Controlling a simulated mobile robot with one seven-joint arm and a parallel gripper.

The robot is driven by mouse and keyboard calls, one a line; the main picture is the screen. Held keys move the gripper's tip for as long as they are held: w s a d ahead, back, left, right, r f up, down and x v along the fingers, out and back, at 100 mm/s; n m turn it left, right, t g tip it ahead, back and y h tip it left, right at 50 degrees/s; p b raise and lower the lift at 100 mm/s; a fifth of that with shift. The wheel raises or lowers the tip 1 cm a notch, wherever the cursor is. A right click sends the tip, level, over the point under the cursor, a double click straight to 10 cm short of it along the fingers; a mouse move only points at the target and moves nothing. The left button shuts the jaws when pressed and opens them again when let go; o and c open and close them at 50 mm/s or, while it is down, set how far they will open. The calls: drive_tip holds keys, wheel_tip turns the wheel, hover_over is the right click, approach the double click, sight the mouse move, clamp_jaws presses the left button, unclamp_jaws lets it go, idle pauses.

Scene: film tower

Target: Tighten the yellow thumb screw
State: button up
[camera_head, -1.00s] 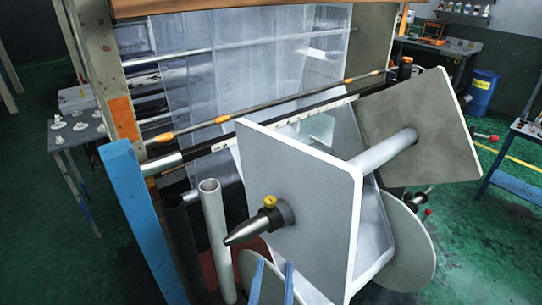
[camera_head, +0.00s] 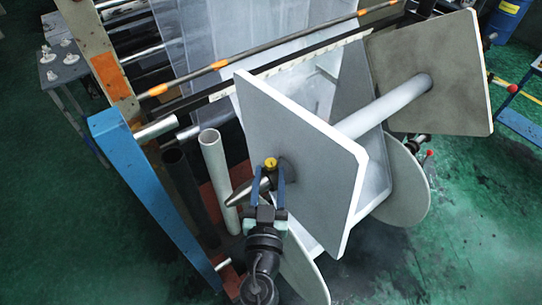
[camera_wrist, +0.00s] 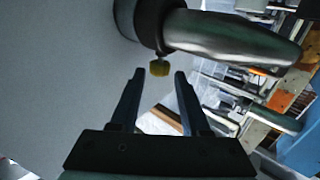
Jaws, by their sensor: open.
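The yellow thumb screw (camera_head: 270,163) sits on top of the dark collar (camera_head: 284,170) on the tapered spindle end (camera_head: 243,192), against the near grey square plate (camera_head: 310,165). My gripper (camera_head: 268,172) is open, with its two blue fingers pointing up on either side of the screw in the head view. In the wrist view the screw (camera_wrist: 159,68) shows just beyond the gap between the fingertips (camera_wrist: 159,75), with nothing held. The dark collar (camera_wrist: 146,22) and the spindle lie beyond the fingers. I cannot tell whether the fingers touch the screw.
A white tube (camera_head: 219,180) and a dark tube stand left of the spindle. A blue post (camera_head: 150,190) is farther left. A second square plate (camera_head: 430,75) is at the right end of the roller. Open green floor lies at the right.

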sight(270, 168)
drive_tip(key=shift+w+d, duration=0.15)
drive_tip(key=shift+w, duration=1.95)
drive_tip(key=shift+s, duration=0.1)
clamp_jaws()
